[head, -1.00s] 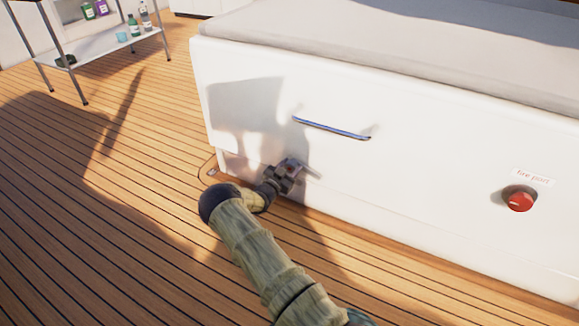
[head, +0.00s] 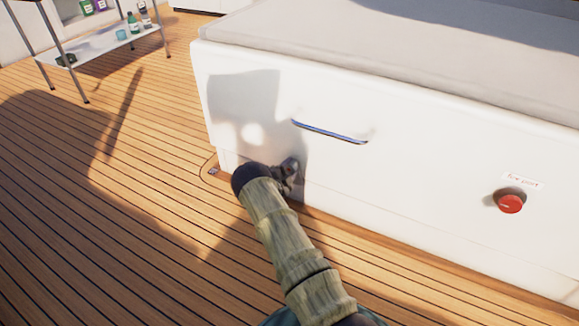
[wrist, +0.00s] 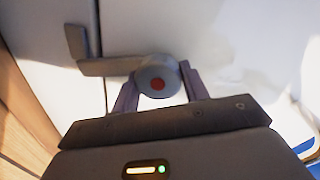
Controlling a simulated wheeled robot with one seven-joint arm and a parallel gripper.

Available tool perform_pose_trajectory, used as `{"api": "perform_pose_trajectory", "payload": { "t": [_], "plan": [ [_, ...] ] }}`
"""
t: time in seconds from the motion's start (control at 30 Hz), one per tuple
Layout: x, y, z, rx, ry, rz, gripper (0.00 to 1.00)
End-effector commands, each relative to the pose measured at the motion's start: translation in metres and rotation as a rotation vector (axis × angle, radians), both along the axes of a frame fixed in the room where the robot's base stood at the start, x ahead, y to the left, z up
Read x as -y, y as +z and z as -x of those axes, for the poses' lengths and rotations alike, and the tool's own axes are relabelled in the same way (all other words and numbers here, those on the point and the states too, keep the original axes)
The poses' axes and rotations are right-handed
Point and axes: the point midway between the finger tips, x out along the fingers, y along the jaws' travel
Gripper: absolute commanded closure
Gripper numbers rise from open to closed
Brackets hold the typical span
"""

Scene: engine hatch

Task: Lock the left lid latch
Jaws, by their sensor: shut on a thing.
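The left lid latch (wrist: 110,67) is on the white front of the hatch box. In the wrist view it has a round hub with a red dot, and a grey lever reaching left from the hub. An upright grey piece (wrist: 76,42) stands at the lever's left end. My gripper (wrist: 157,88) has one finger on each side of the hub and is shut on the latch. In the head view my gripper (head: 289,172) is low against the box front. My arm and gripper hide most of the latch there.
The white box (head: 430,175) carries a grey cushion top (head: 400,60). A blue-edged handle (head: 330,132) is above and right of my gripper. A red knob (head: 510,204) is farther right. A metal shelf (head: 100,45) with bottles stands at the back left. Deck floor on the left is clear.

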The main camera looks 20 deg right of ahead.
Motion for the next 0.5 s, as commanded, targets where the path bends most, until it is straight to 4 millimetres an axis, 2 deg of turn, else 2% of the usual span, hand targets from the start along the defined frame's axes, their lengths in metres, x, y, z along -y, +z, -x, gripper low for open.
{"api": "perform_pose_trajectory", "payload": {
  "t": [0.23,0.5],
  "plan": [
    [0.0022,-0.0022,0.0028,0.139,-0.005,-0.115,0.78],
    [0.0018,-0.0034,0.0025,0.219,-0.004,-0.177,0.78]
  ]
}}
